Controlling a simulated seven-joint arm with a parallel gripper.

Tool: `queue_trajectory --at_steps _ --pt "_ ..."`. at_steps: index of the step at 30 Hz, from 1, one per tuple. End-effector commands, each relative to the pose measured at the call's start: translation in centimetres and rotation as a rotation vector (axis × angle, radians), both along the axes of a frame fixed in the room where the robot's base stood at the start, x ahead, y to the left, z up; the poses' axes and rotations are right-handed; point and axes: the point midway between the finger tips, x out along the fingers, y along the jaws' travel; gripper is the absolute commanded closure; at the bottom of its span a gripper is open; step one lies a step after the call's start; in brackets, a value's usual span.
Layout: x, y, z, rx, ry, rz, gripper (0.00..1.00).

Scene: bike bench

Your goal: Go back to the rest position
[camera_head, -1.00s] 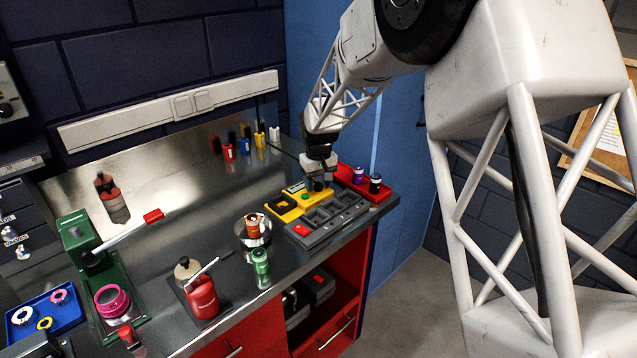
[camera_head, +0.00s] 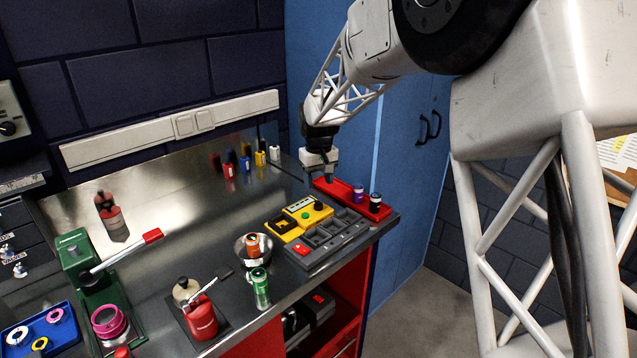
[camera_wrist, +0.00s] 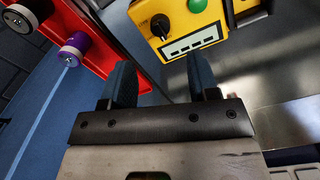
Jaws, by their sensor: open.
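My gripper (camera_head: 321,180) is open and empty above the far right end of the bench, near the red tray (camera_head: 338,188). In the wrist view its two dark fingers (camera_wrist: 160,85) are spread with nothing between them. The yellow tester box (camera_head: 297,220) with a green button and a black knob stands left of and in front of my gripper. It also shows at the top of the wrist view (camera_wrist: 177,22).
The red tray holds a purple spool (camera_head: 358,194) and a black one (camera_head: 375,202). A grey compartment tray (camera_head: 327,240) stands beside the tester. A green bottle (camera_head: 260,288), a red oil can (camera_head: 201,318) and a metal bowl (camera_head: 243,256) stand further left. A blue cabinet (camera_head: 405,150) is behind.

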Motion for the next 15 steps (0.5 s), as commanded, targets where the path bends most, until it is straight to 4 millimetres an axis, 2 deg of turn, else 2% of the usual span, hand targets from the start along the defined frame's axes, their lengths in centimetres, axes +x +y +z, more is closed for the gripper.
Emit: queue_trajectory --at_steps 8,15 --pt "-0.1 -0.1 0.1 0.0 -0.001 -0.002 0.45" --pt "-1.9 -1.6 1.7 0.002 -0.011 -0.024 0.45"
